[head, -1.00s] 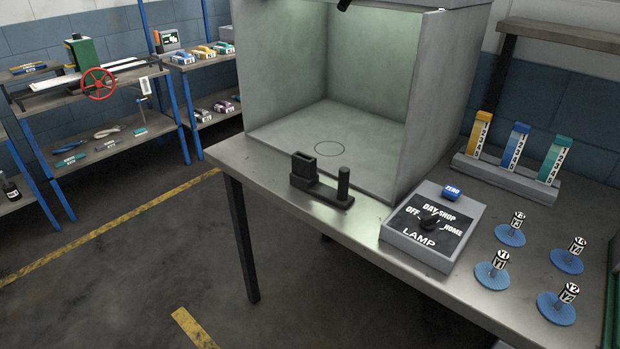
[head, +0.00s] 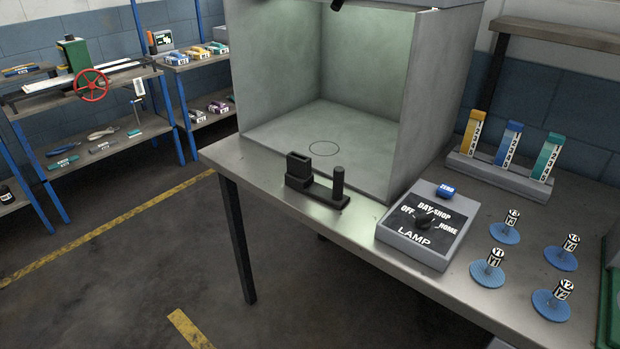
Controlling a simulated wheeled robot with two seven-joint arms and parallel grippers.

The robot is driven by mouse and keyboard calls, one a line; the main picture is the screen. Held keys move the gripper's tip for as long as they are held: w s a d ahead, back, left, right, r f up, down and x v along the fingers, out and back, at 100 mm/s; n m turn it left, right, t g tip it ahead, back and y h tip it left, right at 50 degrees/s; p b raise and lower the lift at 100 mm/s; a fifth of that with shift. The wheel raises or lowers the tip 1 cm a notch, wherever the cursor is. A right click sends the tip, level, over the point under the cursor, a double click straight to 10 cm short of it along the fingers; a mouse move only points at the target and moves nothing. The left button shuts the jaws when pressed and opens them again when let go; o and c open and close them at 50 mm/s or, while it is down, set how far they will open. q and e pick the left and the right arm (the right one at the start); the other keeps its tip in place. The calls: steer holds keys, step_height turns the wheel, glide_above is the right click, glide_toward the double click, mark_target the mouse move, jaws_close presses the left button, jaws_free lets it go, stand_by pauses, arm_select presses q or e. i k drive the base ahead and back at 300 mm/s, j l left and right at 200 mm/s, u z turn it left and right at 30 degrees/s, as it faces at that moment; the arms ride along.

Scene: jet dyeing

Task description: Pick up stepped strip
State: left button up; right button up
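Three strips with numbered white faces stand upright, leaning slightly, in a grey rack at the right of the head view: a yellow strip (head: 473,135), a blue strip (head: 509,143) and a teal strip (head: 547,157). The grey rack (head: 497,178) rests on the metal table. I cannot tell which of them is the stepped strip. Neither of my grippers is in view.
A light booth (head: 320,125) stands on the table (head: 330,225). Shelves (head: 90,150) stand left. Floor before the table is clear.

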mark_target(513, 130)
steer(key=z, duration=0.4)
steer(key=i+j+z, duration=0.15)
steer(key=j+z, duration=0.2)
steer(key=i+j+z, duration=0.1)
steer(key=j+z, duration=0.25)
steer(key=i+j+z, duration=0.1)
steer(key=j, duration=0.45)
steer(key=i+j, duration=0.1)
steer(key=j, duration=0.5)
steer(key=i+j+z, duration=0.15)
steer(key=j, duration=0.45)
steer(key=k+l, duration=0.05)
